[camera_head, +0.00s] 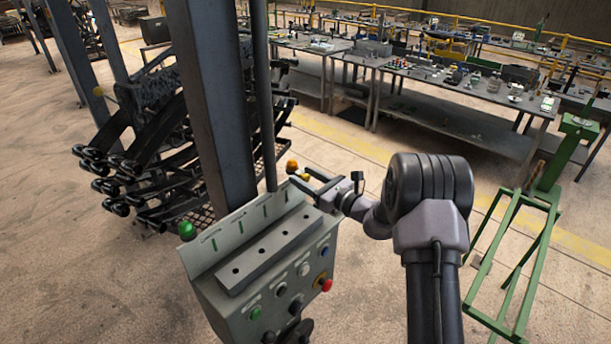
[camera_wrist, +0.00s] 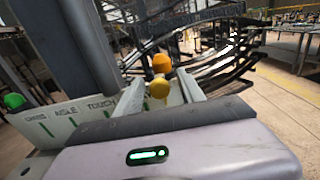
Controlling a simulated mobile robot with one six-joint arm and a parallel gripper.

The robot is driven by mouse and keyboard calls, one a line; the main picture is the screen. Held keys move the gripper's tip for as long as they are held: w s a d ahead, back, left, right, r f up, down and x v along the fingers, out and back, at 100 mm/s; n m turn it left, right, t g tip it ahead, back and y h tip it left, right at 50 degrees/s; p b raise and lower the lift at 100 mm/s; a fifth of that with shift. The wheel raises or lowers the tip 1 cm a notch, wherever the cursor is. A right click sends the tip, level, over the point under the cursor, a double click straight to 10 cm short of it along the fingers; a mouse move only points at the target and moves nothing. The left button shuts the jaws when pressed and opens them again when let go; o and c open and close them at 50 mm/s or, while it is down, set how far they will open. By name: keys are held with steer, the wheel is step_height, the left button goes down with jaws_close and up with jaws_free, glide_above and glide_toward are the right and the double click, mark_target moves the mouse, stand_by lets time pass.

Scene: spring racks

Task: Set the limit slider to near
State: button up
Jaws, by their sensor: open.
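A grey control box (camera_head: 262,268) stands below a dark post, with an upright plate with slots at its back. A green ball knob (camera_head: 187,231) is at the plate's left end. An orange ball knob (camera_head: 292,166) and a yellow ball knob (camera_head: 305,177) are near its right end. I cannot tell which part is the limit slider. My gripper (camera_head: 314,185) is open at the box's right end. In the wrist view, the yellow knob (camera_wrist: 158,89) shows between my fingers, with the orange knob (camera_wrist: 162,63) beyond it. Contact cannot be told.
Several buttons and dials, including a red button (camera_head: 327,285), are on the box front. The dark post (camera_head: 210,100) rises close behind the plate. A rack of dark parts (camera_head: 140,150) stands to the left, a green frame (camera_head: 510,260) to the right. Workbenches (camera_head: 460,85) stand behind.

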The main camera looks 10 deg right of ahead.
jaws_close()
stand_by(1.4)
